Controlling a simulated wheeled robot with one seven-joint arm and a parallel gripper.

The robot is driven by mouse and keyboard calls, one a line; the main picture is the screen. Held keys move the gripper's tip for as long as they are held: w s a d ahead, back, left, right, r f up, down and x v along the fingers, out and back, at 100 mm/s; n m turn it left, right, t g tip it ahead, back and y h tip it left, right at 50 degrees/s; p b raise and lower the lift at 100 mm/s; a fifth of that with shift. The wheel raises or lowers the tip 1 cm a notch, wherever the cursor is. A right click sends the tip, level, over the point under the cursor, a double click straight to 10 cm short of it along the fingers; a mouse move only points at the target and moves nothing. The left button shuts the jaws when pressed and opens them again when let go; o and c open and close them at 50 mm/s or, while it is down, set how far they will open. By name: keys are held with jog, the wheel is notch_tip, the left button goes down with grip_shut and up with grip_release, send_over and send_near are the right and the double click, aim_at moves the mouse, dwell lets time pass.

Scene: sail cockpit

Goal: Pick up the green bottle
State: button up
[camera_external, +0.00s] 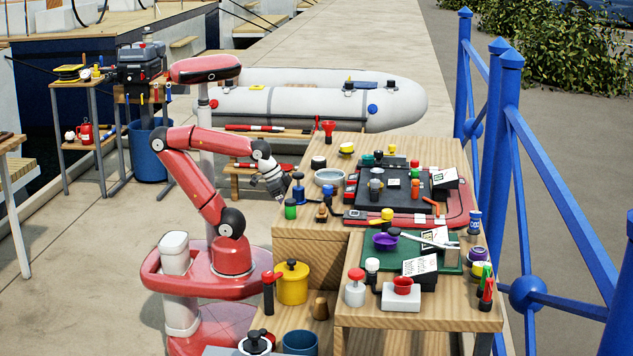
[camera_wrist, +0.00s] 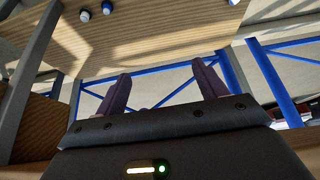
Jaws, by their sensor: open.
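A small green bottle-like container (camera_external: 290,210) with a dark top stands near the left edge of the wooden table. It is the likeliest green bottle, but it is too small to be sure. My gripper (camera_external: 278,192) is just above and left of it, tilted down toward the table edge, and apart from it as far as I can tell. In the wrist view my gripper (camera_wrist: 162,88) shows two purple-grey fingers spread wide with nothing between them. The green container is not recognisable in the wrist view.
A blue stamp-like object (camera_external: 298,190) stands close behind the green container. A wooden knob (camera_external: 321,213) and a grey bowl (camera_external: 328,177) are nearby. A black-and-red case (camera_external: 455,205) crowds the tabletop. A blue railing (camera_external: 495,130) runs along the right.

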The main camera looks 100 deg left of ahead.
jog(key=c, duration=0.4)
jog(key=shift+o, duration=0.2)
